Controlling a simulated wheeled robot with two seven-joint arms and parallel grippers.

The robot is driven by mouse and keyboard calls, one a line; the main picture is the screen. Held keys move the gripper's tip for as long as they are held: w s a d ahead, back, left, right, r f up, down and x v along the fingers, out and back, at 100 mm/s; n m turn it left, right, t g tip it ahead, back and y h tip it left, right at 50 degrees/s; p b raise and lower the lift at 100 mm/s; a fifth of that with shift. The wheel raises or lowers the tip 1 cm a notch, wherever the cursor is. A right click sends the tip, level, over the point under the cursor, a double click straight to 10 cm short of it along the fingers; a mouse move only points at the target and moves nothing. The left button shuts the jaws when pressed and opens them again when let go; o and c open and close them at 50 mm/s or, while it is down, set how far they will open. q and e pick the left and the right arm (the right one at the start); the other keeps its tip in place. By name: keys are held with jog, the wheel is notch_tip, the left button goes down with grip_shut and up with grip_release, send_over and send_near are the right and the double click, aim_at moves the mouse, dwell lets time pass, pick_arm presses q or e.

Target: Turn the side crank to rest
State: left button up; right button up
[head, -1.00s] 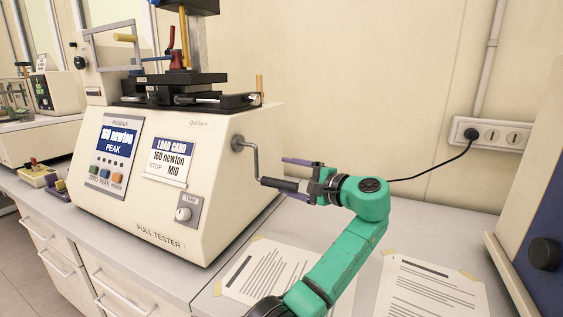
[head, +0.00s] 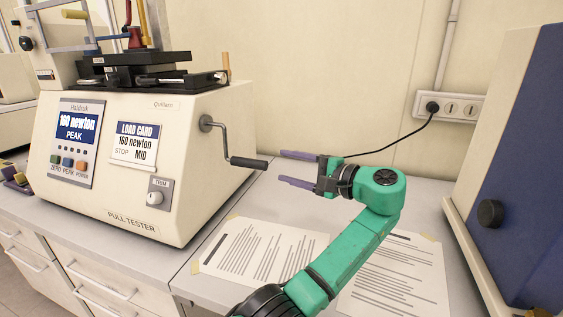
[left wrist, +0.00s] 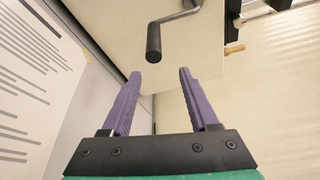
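The side crank (head: 228,145) is a grey bent arm on the right side of the cream pull tester (head: 185,130). Its black handle (head: 249,163) points right, toward my gripper. My left gripper (head: 288,168) is open and empty, just right of the handle's end and apart from it. In the left wrist view the handle (left wrist: 154,43) lies ahead of the two purple fingers (left wrist: 154,82), beyond their tips. The tester's display (head: 77,127) reads 160 newton PEAK. The load card (head: 134,143) reads 160 newton, STOP, MID. My right gripper is out of view.
Printed sheets (head: 262,250) lie taped to the grey bench below my arm. A wall socket (head: 452,107) with a plugged black cable is behind. A blue and cream machine (head: 520,150) stands at the right. A wooden-handled lever (head: 227,68) rises at the tester's top right.

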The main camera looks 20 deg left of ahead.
pick_arm(q)
jog(key=shift+f+p+v, duration=0.1)
jog(key=shift+f+v, duration=0.1)
jog(key=shift+v, duration=0.65)
jog(key=shift+f+p+v, duration=0.1)
jog(key=shift+f+v, duration=0.05)
jog(key=shift+v, duration=0.7)
jog(key=shift+f+p+v, duration=0.1)
jog(key=shift+f+v, duration=0.1)
jog(key=shift+v, duration=0.65)
jog(key=shift+s, duration=0.1)
